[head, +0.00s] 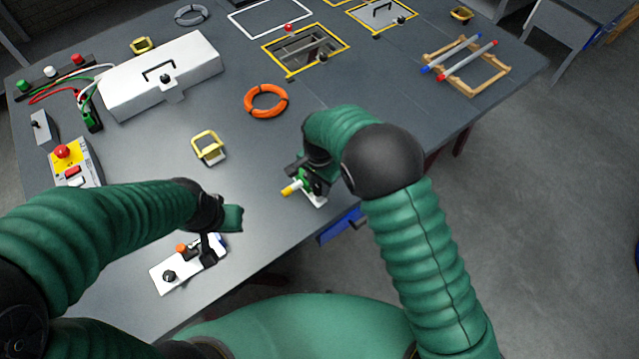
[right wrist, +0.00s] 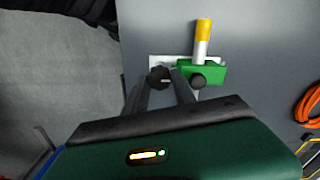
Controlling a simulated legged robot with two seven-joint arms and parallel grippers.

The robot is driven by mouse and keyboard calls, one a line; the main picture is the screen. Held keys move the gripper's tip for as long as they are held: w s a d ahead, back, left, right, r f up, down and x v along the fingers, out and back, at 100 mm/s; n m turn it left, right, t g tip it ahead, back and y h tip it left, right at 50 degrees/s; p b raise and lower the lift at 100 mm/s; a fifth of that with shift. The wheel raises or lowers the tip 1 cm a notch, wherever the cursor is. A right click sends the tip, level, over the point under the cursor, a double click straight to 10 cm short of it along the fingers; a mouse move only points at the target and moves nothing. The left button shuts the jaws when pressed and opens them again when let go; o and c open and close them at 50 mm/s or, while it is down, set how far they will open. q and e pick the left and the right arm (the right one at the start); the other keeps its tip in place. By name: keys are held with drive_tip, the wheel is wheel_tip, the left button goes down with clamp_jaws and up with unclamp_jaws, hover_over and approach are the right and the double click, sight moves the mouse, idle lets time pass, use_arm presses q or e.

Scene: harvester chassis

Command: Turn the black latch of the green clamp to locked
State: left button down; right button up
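The green clamp (head: 308,181) sits on a white plate near the table's front edge, with a yellow-and-white cylinder (right wrist: 202,42) in it. In the right wrist view, the green clamp body (right wrist: 214,70) has a round black knob on its near side. The black latch (right wrist: 158,77) shows at the left end of the plate. My right gripper (right wrist: 162,78) has its fingers apart, with the latch between their tips; whether they press on it is unclear. In the head view, my right arm partly hides the clamp. My left gripper (head: 212,240) is over another white plate; its fingers are unclear.
The white plate (head: 170,280) under my left gripper bears a black knob and an orange part. A yellow bracket (head: 208,148), an orange ring (head: 266,101) and a white toolbox (head: 160,75) lie farther back. A blue object (head: 338,226) shows by the table's front edge.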

sight(319, 187)
drive_tip(key=o, duration=0.4)
drive_tip(key=shift+a, duration=0.15)
drive_tip(key=shift+o, duration=0.2)
drive_tip(key=shift+r, duration=0.1)
wheel_tip(319, 187, up, 17)
drive_tip(key=b, duration=0.2)
drive_tip(key=shift+f, duration=0.2)
drive_tip(key=s+d+f+n+t, duration=0.1)
drive_tip(key=s+d+f+n, duration=0.2)
drive_tip(key=s+d, duration=0.5)
drive_tip(key=s+d+f+n+t, duration=0.1)
drive_tip(key=s+d+f+n, duration=0.3)
drive_tip(key=s+d, duration=0.4)
drive_tip(key=shift+s+d+n+t, duration=0.3)
drive_tip(key=shift+d+n, duration=0.2)
drive_tip(key=shift+d, duration=1)
